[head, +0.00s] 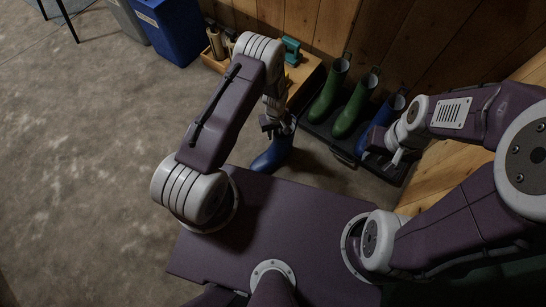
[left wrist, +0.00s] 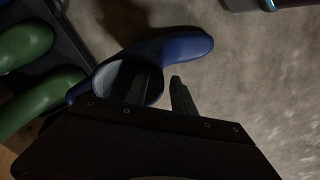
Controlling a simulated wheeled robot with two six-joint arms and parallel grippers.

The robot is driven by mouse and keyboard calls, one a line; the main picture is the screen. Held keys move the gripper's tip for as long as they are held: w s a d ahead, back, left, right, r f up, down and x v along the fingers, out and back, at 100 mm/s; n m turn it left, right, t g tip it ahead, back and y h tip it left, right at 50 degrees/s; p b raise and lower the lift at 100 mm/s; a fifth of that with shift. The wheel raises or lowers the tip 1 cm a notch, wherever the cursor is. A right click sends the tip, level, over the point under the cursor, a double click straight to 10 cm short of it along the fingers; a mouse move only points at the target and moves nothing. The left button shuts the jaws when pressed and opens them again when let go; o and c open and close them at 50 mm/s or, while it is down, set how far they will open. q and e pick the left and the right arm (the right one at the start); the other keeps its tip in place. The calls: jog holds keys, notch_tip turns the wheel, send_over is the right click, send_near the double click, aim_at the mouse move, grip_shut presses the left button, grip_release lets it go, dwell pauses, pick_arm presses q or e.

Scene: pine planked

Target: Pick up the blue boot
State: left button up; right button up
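A blue boot (head: 270,159) stands on the floor in front of the low wooden bench, toe toward the lower left in the head view. My left gripper (head: 277,125) is over its shaft. In the left wrist view the boot (left wrist: 185,46) shows its pale round opening. One finger of the left gripper (left wrist: 164,88) reaches into the opening and the other is outside the wall, with a gap between them. A second blue boot (head: 381,118) is on the dark tray, partly hidden by my right gripper (head: 383,153), whose fingers are unclear.
Green boots (head: 329,92) stand on the dark boot tray (head: 343,155) along the plank wall. Bottles and a teal item (head: 291,48) are on the wooden bench (head: 303,76). A blue bin (head: 172,32) stands at the back left. The floor at left is clear.

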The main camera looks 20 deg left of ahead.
pick_arm(q)
jog(key=shift+r, duration=0.1)
grip_shut()
dwell(1.2)
